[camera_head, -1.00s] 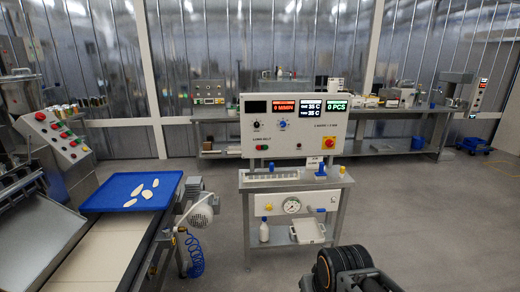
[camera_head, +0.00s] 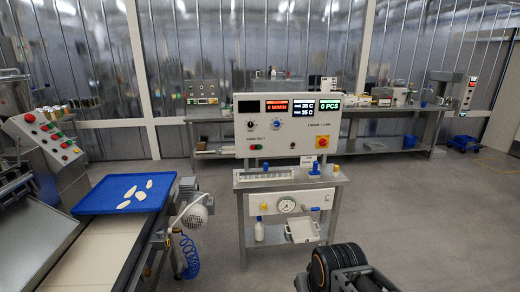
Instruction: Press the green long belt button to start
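A light grey control panel (camera_head: 287,133) stands upright in the middle of the view, above a small metal bench. Its label at the lower left looks like a long belt label, too small to read surely. Under it sits a small green button (camera_head: 252,147) with a small red button (camera_head: 259,146) close beside it. The speed display (camera_head: 276,106) shows red digits that look like zero. My gripper is not in view. Only a dark, ringed part of my arm (camera_head: 340,268) shows at the bottom right, well below and in front of the panel.
A blue tray (camera_head: 81,207) with several pale flat pieces rests at the belt (camera_head: 92,250) on the left. A motor (camera_head: 195,212) stands beside it. The bench (camera_head: 240,184) juts out below the panel. The floor (camera_head: 420,230) at the right is clear.

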